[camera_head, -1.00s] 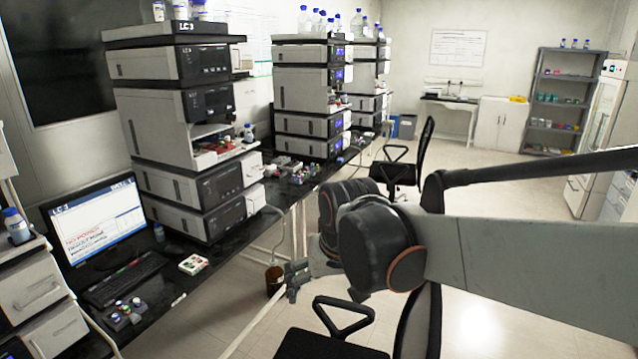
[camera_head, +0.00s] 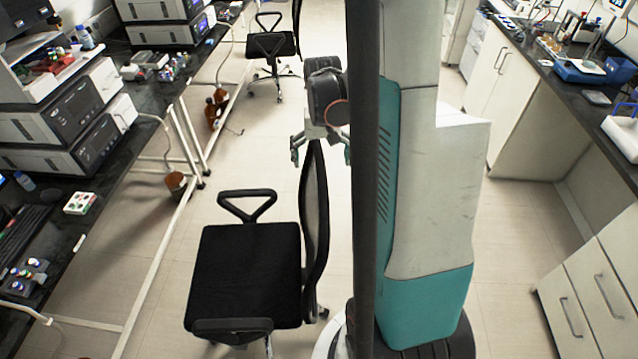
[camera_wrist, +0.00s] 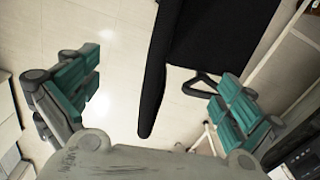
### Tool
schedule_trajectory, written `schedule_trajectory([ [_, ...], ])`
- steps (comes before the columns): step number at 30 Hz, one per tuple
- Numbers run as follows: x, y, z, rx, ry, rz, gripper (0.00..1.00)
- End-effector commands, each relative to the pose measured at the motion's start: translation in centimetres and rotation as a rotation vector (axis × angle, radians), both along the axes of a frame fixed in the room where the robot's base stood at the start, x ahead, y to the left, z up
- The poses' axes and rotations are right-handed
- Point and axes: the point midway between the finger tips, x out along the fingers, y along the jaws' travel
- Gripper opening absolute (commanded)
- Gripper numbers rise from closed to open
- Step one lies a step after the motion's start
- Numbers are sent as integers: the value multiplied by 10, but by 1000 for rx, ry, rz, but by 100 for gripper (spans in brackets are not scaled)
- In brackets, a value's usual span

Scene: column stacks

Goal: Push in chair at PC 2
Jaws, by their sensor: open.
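A black office chair (camera_head: 248,270) with armrests stands on the floor to the right of the left bench, apart from it, its seat toward the bench. Its mesh backrest (camera_head: 315,215) faces my column. My gripper (camera_head: 321,150) hangs just at the top of the backrest, jaws open, one finger on each side of it in the picture. In the wrist view, the backrest (camera_wrist: 158,70) stands between my open teal fingers, nearer neither clearly; contact cannot be told. Part of a keyboard (camera_head: 22,236) shows on the bench at the left edge; its screen is almost out of view.
The left bench has white legs (camera_head: 150,270) and open space beneath. Brown bottles (camera_head: 212,112) and another brown bottle (camera_head: 176,184) stand on the floor there. A second black chair (camera_head: 270,45) stands farther back. White cabinets (camera_head: 590,290) line the right side.

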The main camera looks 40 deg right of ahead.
Motion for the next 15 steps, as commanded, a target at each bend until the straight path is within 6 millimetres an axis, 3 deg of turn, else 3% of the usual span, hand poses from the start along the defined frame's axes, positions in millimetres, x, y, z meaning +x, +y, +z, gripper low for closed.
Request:
schedule_trajectory([
  [8, 1, 0, -61, -1, -1, 1, 100],
  [15, 1, 0, -96, -1, -1, 1, 100],
])
